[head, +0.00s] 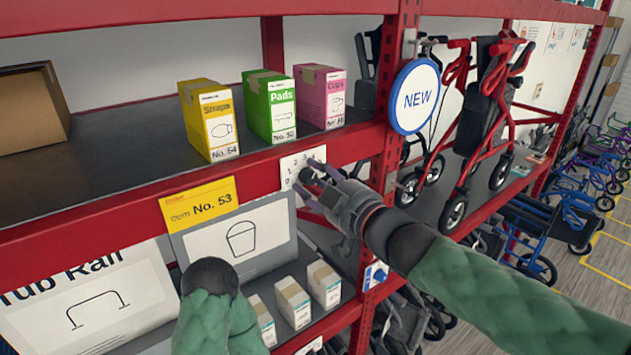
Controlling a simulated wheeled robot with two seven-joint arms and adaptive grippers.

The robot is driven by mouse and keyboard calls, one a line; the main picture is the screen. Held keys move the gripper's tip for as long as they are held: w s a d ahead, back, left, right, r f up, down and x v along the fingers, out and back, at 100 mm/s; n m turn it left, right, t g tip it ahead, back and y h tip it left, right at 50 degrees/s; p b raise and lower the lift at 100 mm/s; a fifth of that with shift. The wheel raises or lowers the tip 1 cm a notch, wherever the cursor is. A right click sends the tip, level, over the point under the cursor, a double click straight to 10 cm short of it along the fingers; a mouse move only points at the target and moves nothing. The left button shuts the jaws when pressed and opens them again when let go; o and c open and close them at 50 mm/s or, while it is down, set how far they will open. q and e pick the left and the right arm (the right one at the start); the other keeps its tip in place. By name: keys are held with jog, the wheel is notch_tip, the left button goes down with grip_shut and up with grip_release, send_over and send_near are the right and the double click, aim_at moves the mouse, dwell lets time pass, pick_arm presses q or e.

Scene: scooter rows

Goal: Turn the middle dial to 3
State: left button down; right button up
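A white plate with small printed numbers (291,163) is fixed to the front of the red shelf beam. My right gripper (307,176) is at this plate, coming from the right. Its fingers are apart, one higher and one lower, with a small dark round part between them that looks like the dial's knob. The fingers cover most of the knob and the lower plate, so I cannot read the pointer or tell whether they touch the knob.
Yellow (209,119), green (270,105) and pink (321,96) boxes stand on the shelf above the plate. A yellow tag (200,205) hangs to its left. A round blue-and-white NEW sign (415,97) is on the post at right. Red walkers (487,115) stand beyond it.

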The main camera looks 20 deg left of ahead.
grip_shut()
jog(key=shift+n, duration=0.3)
jog(key=shift+n+b, duration=0.55)
jog(key=shift+n, duration=0.65)
jog(key=shift+n+b, duration=0.45)
jog(key=shift+n, duration=0.95)
jog(key=shift+o, duration=2)
grip_release()
